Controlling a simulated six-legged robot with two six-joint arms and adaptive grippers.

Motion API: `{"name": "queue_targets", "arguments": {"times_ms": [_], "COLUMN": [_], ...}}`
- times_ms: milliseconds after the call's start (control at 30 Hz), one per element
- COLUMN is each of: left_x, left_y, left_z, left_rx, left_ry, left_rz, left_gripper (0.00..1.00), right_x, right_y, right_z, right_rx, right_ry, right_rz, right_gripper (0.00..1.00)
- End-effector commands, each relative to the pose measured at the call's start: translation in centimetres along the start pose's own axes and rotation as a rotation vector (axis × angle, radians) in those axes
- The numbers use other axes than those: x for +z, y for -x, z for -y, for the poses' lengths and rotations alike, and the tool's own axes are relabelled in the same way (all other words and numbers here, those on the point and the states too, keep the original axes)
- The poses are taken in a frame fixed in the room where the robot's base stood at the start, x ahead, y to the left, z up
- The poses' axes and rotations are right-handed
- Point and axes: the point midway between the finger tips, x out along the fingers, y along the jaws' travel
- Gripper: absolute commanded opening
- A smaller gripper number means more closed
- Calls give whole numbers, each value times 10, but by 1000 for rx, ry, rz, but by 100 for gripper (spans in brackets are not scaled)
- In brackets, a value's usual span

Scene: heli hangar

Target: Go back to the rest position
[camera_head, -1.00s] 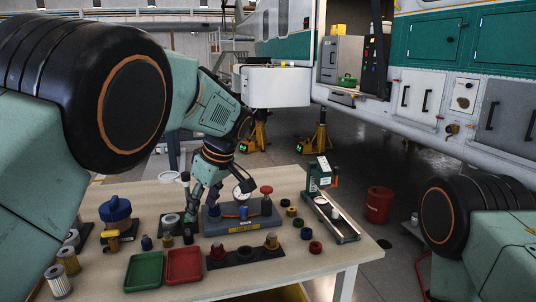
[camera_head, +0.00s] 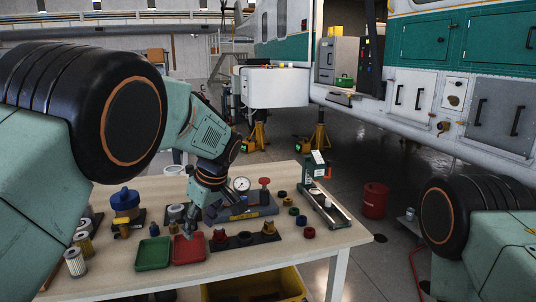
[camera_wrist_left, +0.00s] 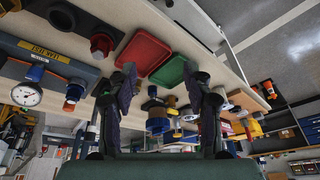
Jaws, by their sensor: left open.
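My left gripper (camera_head: 196,222) hangs over the worktable (camera_head: 290,262), just behind and above the red tray (camera_head: 188,250). It is open, with nothing between its fingers. Its two dark fingers (camera_wrist_left: 160,90) stand apart in the left wrist view. The red tray (camera_wrist_left: 147,52) and the green tray (camera_wrist_left: 172,72) lie beyond them there, on the tilted tabletop. The green tray (camera_head: 153,254) sits left of the red one in the head view. My right arm shows only its shoulder part at lower right; the right gripper is out of view.
A test unit with a round gauge (camera_head: 241,184) stands right of my left gripper. A blue-topped part (camera_head: 125,201) and metal cylinders stand left. A green stand (camera_head: 313,170) is at the table's right. A red bucket (camera_head: 375,200) and a yellow bin (camera_head: 255,287) are off the tabletop.

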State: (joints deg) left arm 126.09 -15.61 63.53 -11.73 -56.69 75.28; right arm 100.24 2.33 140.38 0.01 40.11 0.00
Motion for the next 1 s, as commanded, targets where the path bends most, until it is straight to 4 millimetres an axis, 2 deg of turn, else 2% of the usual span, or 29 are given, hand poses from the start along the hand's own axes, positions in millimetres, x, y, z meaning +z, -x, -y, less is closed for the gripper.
{"name": "queue_targets", "arguments": {"times_ms": [33, 167, 333, 467, 600, 700, 800, 900, 1000], "left_x": [5, 19, 51, 90, 139, 175, 210, 238, 259], "left_y": [-16, -54, -116, -172, -218, -238, -246, -244, -234], "left_z": [6, 19, 54, 101, 165, 216, 270, 320, 361], "left_rx": [-4, 5, 24, 52, 94, 124, 150, 169, 182], "left_ry": [-24, -102, -230, -357, -492, -583, -672, -756, -830], "left_rz": [17, 56, 125, 191, 251, 283, 305, 316, 318], "left_gripper": [50, 50, 50, 50, 50, 50, 50, 50, 50], "right_x": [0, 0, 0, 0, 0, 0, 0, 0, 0], "right_y": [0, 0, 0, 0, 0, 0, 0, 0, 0], "right_z": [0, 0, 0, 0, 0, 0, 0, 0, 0], "right_rx": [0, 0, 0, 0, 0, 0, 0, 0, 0], "right_ry": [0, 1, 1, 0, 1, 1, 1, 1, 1], "right_rz": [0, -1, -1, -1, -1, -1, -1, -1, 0], "right_gripper": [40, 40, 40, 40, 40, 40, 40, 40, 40]}}
